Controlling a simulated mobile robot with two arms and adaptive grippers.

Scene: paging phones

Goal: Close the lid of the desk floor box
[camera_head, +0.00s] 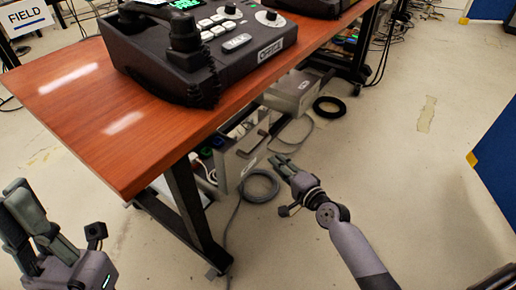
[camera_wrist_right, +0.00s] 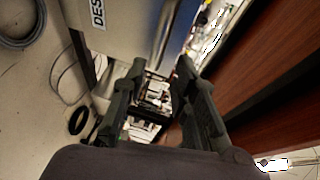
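The desk floor box (camera_head: 229,170) is a grey box under the near end of the wooden table. Its top stands open, and cables and small items show inside. A labelled grey panel faces the aisle; I cannot clearly tell the lid from the box wall. My right gripper (camera_head: 276,160) is just right of this panel, apparently apart from it. In the right wrist view the gripper (camera_wrist_right: 161,65) has its fingers spread with nothing between them, and a grey panel with a partly cut-off "DES" label (camera_wrist_right: 98,14) is beside them. My left gripper (camera_head: 18,205) is left of the table; its finger gap is unclear.
The wooden table (camera_head: 85,110) carries a dark paging phone console (camera_head: 215,48). Another grey box (camera_head: 293,92) stands farther back under it. Coiled cable (camera_head: 260,186) and a black ring (camera_head: 329,107) lie on the floor. The floor at right is mostly clear, up to a blue panel (camera_head: 497,150).

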